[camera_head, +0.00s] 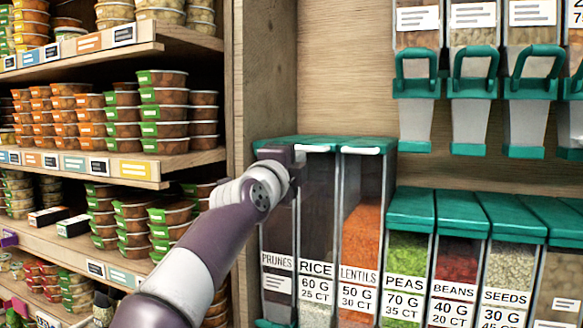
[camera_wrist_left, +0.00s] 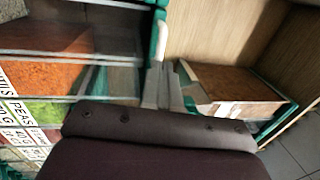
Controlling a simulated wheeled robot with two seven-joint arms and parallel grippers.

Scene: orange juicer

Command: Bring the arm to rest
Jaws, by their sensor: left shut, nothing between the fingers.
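My left arm (camera_head: 210,240) comes in from the lower left of the head view and reaches up to the bulk dispenser bins. My left gripper (camera_head: 280,154) is at the top front of the bin labelled PRUNES (camera_head: 277,262), close to its green lid; I cannot tell whether it touches. In the left wrist view, the grey fingers (camera_wrist_left: 162,88) are together and empty, beside a green bin edge (camera_wrist_left: 158,35). The hand hides part of the bin front. My right gripper is in neither view.
Bins for rice (camera_head: 316,270), lentils (camera_head: 358,265), peas (camera_head: 405,270) and more stand to the right. Scoop-front dispensers (camera_head: 473,100) hang above.

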